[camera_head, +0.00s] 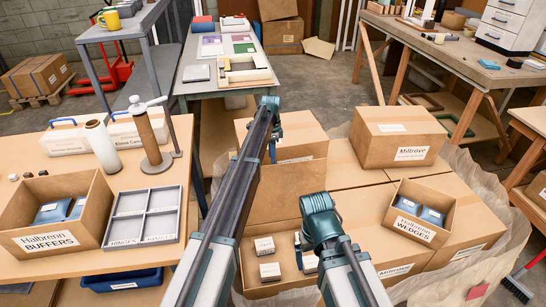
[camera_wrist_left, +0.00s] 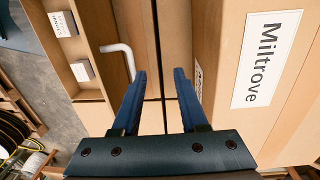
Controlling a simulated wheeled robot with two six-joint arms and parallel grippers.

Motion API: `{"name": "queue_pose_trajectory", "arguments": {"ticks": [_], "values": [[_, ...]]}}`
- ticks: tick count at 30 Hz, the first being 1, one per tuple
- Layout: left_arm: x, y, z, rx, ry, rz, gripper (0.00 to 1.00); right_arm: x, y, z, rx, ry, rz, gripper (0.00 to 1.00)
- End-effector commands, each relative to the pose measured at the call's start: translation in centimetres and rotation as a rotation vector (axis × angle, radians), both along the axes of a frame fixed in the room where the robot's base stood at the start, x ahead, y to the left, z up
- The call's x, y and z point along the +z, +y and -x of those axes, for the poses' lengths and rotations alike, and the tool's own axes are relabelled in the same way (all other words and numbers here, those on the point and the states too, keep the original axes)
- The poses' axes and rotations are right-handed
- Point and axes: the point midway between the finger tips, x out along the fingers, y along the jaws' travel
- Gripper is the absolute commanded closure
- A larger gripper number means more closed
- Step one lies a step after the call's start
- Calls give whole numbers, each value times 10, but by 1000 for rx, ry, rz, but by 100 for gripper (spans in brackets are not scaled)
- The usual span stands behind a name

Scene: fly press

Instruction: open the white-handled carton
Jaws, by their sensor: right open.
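In the left wrist view a white bent handle (camera_wrist_left: 127,55) stands over brown carton board, just left of my left gripper's left finger; the finger hides its lower end. My left gripper (camera_wrist_left: 159,75) has its fingers apart with nothing seen between them. In the head view it hangs at my left arm's end (camera_head: 272,150), above the stacked cartons. I cannot see the white handle in the head view, and my left arm covers part of the cartons there. My right gripper (camera_head: 300,252) is mostly hidden below its wrist, near an open box with small labelled cartons (camera_head: 270,271).
The Miltrove carton (camera_head: 400,135) stands right of my left gripper. The open Halbrenn Wedges box (camera_head: 420,212) lies nearer on the right. The left table holds a Halbrenn Buffers box (camera_head: 57,220), a grey divided tray (camera_head: 145,217) and a hand press (camera_head: 152,135).

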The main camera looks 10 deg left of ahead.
Motion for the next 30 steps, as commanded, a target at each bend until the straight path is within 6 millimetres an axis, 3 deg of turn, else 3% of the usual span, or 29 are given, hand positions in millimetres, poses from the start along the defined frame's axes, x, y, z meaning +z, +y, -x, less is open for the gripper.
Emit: {"name": "queue_pose_trajectory", "arguments": {"ticks": [1, 15, 21, 30], "values": [[17, 0, -1, 0, 2, 1, 59, 17, 0, 0, 0, 0, 0, 0], [85, -2, 0, -4, 9, 4, 59, 85, 0, 0, 0, 0, 0, 0], [97, -3, -1, -4, 11, 5, 59, 97, 0, 0, 0, 0, 0, 0], [96, -3, 0, -4, 11, 5, 59, 96, 0, 0, 0, 0, 0, 0]]}}
